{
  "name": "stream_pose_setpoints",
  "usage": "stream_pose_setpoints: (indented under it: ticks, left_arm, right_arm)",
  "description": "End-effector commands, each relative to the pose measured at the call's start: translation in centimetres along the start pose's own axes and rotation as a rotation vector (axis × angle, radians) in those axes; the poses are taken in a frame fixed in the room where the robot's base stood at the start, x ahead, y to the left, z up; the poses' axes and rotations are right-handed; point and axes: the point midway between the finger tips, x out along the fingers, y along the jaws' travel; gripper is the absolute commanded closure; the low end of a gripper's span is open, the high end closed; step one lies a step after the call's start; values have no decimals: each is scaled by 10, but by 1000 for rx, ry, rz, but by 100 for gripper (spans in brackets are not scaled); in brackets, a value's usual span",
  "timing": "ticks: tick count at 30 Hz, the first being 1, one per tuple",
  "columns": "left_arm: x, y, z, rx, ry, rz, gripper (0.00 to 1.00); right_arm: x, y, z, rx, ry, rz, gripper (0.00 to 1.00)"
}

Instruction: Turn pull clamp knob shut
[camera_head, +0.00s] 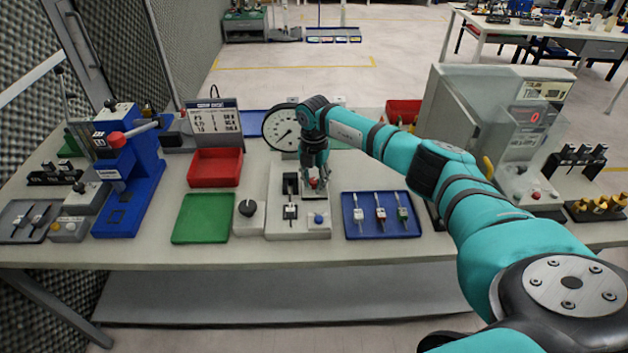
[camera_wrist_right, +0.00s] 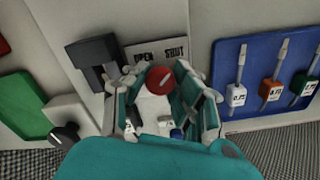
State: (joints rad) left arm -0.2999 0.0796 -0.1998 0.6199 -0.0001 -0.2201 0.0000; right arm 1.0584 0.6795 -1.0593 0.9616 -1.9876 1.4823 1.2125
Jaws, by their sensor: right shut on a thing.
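The pull clamp knob (camera_wrist_right: 160,82) is red and round, with a dark mark on its face, and sits between my right gripper's fingers (camera_wrist_right: 158,95) in the wrist view. The plate (camera_wrist_right: 157,53) behind it reads OPEN on the left and SHUT on the right. The right gripper is shut on the knob; the exact contact is partly hidden by the fingers. My left gripper is in neither view.
A blue tray (camera_head: 352,234) with several tagged pieces lies right of the fixture. A grey box with a black knob (camera_head: 248,215) and a green tray (camera_head: 201,238) lie left. A round dial (camera_head: 281,132) stands behind. A red bin (camera_head: 214,182) is farther left.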

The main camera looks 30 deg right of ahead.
Motion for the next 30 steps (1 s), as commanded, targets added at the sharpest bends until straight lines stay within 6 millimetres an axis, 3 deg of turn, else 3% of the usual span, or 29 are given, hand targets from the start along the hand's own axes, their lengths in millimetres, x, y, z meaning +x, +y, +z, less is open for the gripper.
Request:
stream_pose_setpoints:
  ticks: [3, 4, 9, 20, 30]
  left_arm:
    - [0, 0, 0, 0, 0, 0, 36]
    - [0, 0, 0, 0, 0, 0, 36]
    - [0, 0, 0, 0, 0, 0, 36]
    - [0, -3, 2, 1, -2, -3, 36]
    - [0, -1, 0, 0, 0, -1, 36]
  right_arm:
    - [-1, 1, 1, 2, -2, 3, 100]
    - [-1, 1, 1, 2, -2, 3, 71]
    - [-1, 0, 1, 1, -1, 2, 49]
    - [-7, 0, 1, 0, -1, 2, 49]
    - [-72, 1, 1, 0, -3, 5, 49]
